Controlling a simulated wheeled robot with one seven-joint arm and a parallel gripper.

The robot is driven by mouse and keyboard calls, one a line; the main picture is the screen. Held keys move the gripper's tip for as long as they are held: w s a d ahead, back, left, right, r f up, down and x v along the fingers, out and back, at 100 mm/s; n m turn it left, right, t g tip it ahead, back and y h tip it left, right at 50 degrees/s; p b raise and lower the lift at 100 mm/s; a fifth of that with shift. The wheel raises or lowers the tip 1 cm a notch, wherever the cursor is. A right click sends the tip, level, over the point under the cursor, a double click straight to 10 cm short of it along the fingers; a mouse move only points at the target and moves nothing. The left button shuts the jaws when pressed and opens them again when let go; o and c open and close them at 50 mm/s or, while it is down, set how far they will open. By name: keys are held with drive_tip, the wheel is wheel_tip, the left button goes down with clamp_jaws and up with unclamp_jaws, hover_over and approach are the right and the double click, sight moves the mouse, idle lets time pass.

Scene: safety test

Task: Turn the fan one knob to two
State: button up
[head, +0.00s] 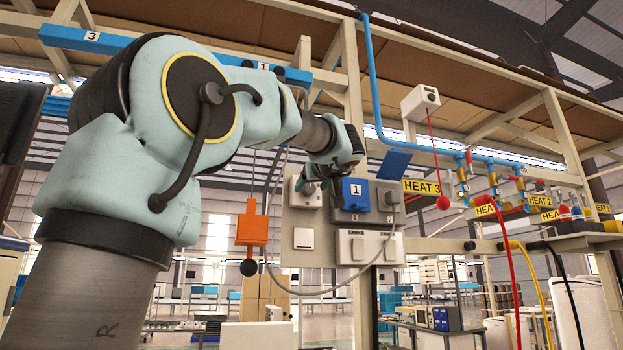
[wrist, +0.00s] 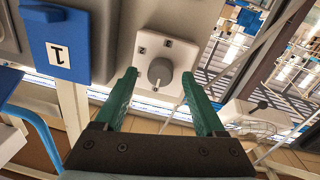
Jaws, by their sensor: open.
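A white control box (wrist: 165,48) with a round grey knob (wrist: 160,72) is ahead of my gripper in the wrist view.
A blue cover marked 1 (head: 356,193) is just right of the box; it also shows in the wrist view (wrist: 62,40). White switches (head: 356,247) are below. An orange box (head: 251,229) hangs left. A cable loops around the panel.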

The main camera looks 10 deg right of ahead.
drive_tip(key=shift+w, duration=0.3)
clamp_jaws()
idle(0.5)
